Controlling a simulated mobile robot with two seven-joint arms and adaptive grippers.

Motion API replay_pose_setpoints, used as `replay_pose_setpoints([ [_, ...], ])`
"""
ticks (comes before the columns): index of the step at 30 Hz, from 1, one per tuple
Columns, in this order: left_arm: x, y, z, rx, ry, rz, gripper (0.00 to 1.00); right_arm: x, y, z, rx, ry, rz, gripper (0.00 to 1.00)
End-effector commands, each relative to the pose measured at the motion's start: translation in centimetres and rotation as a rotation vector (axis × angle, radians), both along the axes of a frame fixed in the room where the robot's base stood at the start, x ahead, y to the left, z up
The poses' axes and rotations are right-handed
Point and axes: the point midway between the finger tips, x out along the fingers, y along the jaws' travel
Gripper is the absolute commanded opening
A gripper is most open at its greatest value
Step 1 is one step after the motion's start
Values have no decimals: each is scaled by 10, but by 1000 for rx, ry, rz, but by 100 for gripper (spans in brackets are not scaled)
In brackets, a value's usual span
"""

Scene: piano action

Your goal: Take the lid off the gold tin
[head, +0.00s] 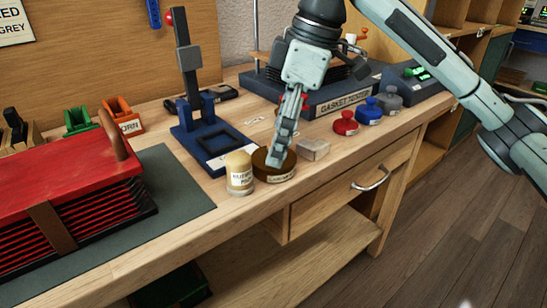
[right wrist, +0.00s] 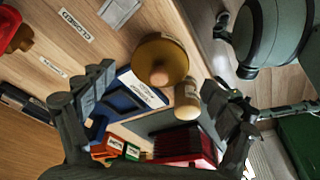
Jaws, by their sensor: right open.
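The gold tin (head: 288,174) is a low, round, brown-gold tin with a label on its front, standing near the front edge of the workbench. Its top is partly hidden by my right gripper in the head view. In the right wrist view the tin (right wrist: 177,50) shows its round lid in place, with a knob (right wrist: 159,75) in the middle. My right gripper (head: 277,158) points down at the tin. Its fingers are spread wide in the right wrist view (right wrist: 158,103), with nothing between them touching. My left gripper is not in view.
A labelled jar (head: 240,174) stands close at the tin's left, and a grey block (head: 314,149) at its right. A blue lever press (head: 206,148) is behind. Red (head: 345,124), blue and grey weights stand further right. A red bellows (head: 70,185) fills the left.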

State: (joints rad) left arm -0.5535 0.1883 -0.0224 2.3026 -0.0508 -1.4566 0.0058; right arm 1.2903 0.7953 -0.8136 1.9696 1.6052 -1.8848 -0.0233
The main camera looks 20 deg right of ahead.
Motion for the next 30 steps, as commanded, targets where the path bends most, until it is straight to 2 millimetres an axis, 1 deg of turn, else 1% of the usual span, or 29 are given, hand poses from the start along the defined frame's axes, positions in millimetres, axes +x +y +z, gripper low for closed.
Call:
replay_pose_setpoints([
  [1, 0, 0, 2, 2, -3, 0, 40, 0, 2, -8, 0, 1, 0, 88],
  [3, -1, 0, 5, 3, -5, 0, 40, 1, 3, -13, 1, 0, 0, 88],
  [9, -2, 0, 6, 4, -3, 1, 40, 1, 3, -13, 1, 0, 0, 88],
  [10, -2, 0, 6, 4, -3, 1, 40, 1, 3, -13, 1, 0, 0, 86],
  [21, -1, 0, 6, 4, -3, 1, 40, 1, 3, -13, 1, 0, 0, 40],
  [22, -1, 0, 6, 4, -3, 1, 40, 1, 3, -13, 1, 0, 0, 38],
  [23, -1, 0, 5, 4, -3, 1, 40, 1, 3, -13, 1, 0, 0, 35],
  [24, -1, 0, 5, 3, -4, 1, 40, 1, 3, -13, 0, 0, 0, 27],
  [27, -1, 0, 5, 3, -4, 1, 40, 1, 3, -14, -1, 2, 0, 15],
  [28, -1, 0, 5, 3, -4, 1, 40, 1, 3, -15, -2, 3, 1, 11],
  [30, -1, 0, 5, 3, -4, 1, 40, 1, 3, -15, -3, 4, 2, 9],
])
